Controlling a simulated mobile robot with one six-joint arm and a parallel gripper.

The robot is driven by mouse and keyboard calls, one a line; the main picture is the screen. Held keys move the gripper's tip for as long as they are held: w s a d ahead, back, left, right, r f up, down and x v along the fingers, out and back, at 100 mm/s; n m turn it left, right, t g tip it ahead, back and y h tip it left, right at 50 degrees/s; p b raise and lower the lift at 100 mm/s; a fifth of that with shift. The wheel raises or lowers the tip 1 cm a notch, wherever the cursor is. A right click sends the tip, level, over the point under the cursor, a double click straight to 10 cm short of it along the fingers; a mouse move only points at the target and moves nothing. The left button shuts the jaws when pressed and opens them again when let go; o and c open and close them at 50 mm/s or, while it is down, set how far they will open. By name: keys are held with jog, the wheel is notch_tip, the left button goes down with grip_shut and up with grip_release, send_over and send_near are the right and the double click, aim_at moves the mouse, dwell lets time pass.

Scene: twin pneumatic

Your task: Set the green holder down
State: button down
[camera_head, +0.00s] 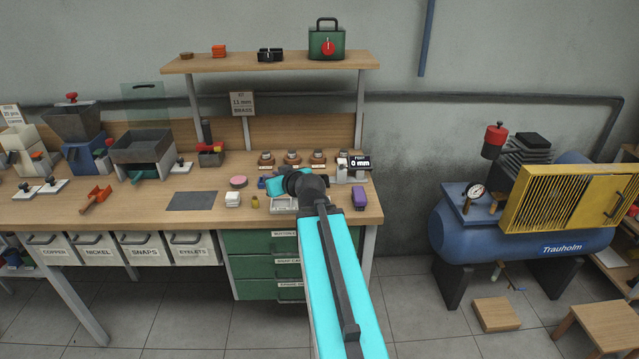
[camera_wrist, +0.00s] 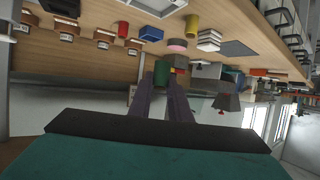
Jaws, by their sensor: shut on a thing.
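In the wrist view, which looks upside down, my gripper (camera_wrist: 165,84) has its two dark fingers close together. A small green piece, which appears to be the green holder (camera_wrist: 161,71), shows between the fingertips. It is held off the bench top, with its lower part hard to make out. In the head view my arm reaches over the workbench (camera_head: 140,211). There my wrist hides the fingertips, and I cannot make out the holder.
Near my wrist stand a row of brown-based pieces (camera_head: 292,158), a "0 mm" display (camera_head: 360,162), a purple block (camera_head: 359,198) and a white stack (camera_head: 233,200). A dark sheet (camera_head: 192,201) lies left. A shelf (camera_head: 270,63) runs above. A blue compressor (camera_head: 520,230) stands right.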

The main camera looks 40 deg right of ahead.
jog(key=shift+m+h, duration=0.7)
jog(key=shift+h, duration=0.1)
jog(key=s+d+f, duration=0.1)
jog(key=s+d, duration=0.2)
jog(key=d, duration=0.2)
jog(key=s+d+f+b, duration=0.1)
jog(key=s+d, duration=0.3)
jog(key=d, duration=0.1)
jog(key=s+d+f, duration=0.2)
jog(key=s+d, duration=0.2)
jog(key=shift+d, duration=0.4)
jog(key=shift+w+r, duration=0.1)
jog(key=shift+w, duration=0.05)
